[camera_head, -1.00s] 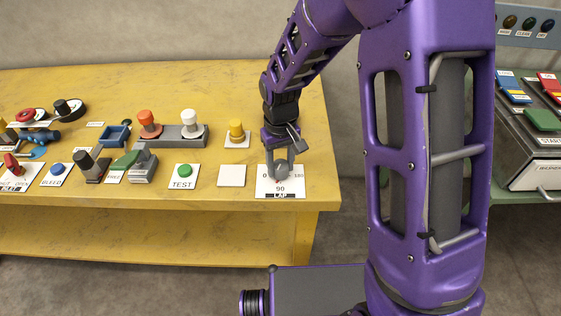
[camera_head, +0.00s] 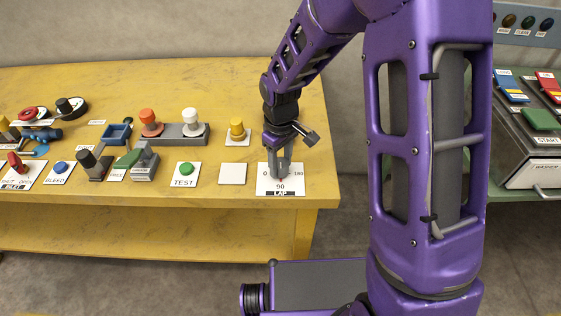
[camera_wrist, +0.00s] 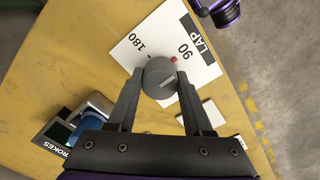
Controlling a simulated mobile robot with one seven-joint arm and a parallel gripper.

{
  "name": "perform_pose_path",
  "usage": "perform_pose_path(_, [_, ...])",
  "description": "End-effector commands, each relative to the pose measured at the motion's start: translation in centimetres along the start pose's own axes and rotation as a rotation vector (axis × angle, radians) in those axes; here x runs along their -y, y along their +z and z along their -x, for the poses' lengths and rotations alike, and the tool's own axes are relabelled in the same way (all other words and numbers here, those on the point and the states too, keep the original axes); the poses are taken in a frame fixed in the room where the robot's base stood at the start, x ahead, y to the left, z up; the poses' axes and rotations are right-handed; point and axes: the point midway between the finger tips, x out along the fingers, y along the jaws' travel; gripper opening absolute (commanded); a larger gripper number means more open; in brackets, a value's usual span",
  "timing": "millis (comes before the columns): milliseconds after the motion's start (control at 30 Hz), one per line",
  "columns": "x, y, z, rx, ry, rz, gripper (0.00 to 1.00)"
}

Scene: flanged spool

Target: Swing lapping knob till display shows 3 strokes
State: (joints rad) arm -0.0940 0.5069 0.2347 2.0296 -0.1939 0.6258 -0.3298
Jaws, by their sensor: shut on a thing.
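The lapping knob (camera_wrist: 160,76) is a grey round knob on a white plate marked LAP (camera_wrist: 150,43); the plate also shows in the head view (camera_head: 302,186). My gripper (camera_wrist: 161,80) is shut on the knob, one finger on each side; it also shows in the head view (camera_head: 280,163). A red mark (camera_wrist: 173,59) sits at the knob's edge beside the 90 label. A display (camera_wrist: 58,130) labelled with letters ending in ROKES is partly visible at the lower left of the wrist view; its reading cannot be made out.
The yellow bench (camera_head: 200,90) holds other controls left of the plate: a blank white square (camera_head: 232,174), a green TEST button (camera_head: 186,169), a yellow knob (camera_head: 237,127) and a white knob (camera_head: 190,116). The bench's right edge is close to the LAP plate.

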Motion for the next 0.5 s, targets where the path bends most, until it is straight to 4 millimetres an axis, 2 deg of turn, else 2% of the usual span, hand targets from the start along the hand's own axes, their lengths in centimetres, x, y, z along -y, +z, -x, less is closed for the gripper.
perform_pose_path(200, [-0.02, -0.02, 0.03, -0.001, 0.001, -0.001, 0.00])
perform_pose_path(233, [-0.02, -0.02, 0.03, -0.001, 0.001, -0.001, 0.54])
perform_pose_path(367, [-0.02, -0.02, 0.02, -0.001, 0.000, -0.001, 0.78])
perform_pose_path(400, [-0.02, -0.02, 0.02, -0.001, 0.000, -0.001, 0.81])
perform_pose_path(500, [-0.01, -0.01, 0.01, 0.000, 0.000, -0.001, 0.81])
